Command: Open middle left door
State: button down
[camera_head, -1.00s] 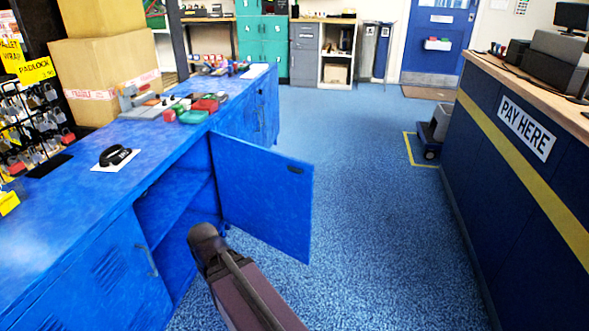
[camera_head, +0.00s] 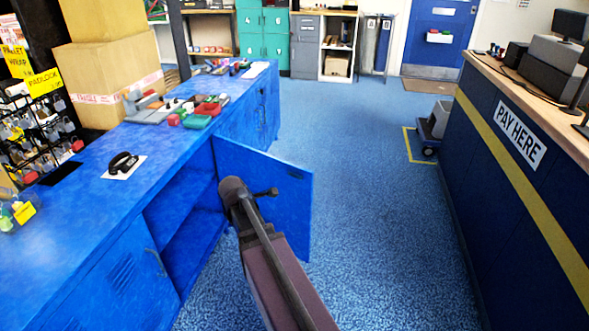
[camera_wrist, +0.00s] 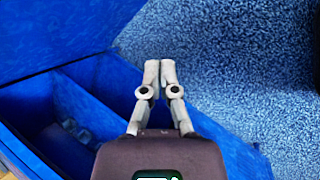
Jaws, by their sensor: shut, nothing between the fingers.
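The open compartment (camera_wrist: 85,110) lies left of my fingers in the wrist view.
A closed louvred door (camera_head: 122,280) is on the near part of the cabinet. A pay counter (camera_head: 520,190) stands at the right. The floor (camera_head: 370,220) between is clear.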

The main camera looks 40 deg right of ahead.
aim_at(296, 175)
jog(key=w+d+r+n+h+p, duration=0.3)
jog(key=d+r+n, duration=0.5)
jog(key=d, duration=0.3)
jog(key=shift+w+d+r+n+t+p, duration=0.15)
jog(key=shift+w+d+n+t+p, duration=0.15)
jog(key=shift+w+d+t+p, duration=0.25)
jog(key=shift+a+g, duration=0.1)
jog(key=shift+g, duration=0.15)
jog(key=b+x, duration=0.2)
jog(key=x, duration=0.1)
jog(key=b+x, duration=0.2)
jog(key=x, duration=0.2)
jog(key=d+r+b+x, duration=0.1)
jog(key=b+x, duration=0.2)
jog(key=x, duration=0.1)
jog(key=shift+w+d, duration=0.2)
jog(key=shift+w, duration=0.1)
jog(key=shift+w+d, duration=0.3)
jog(key=shift+d, duration=0.6)
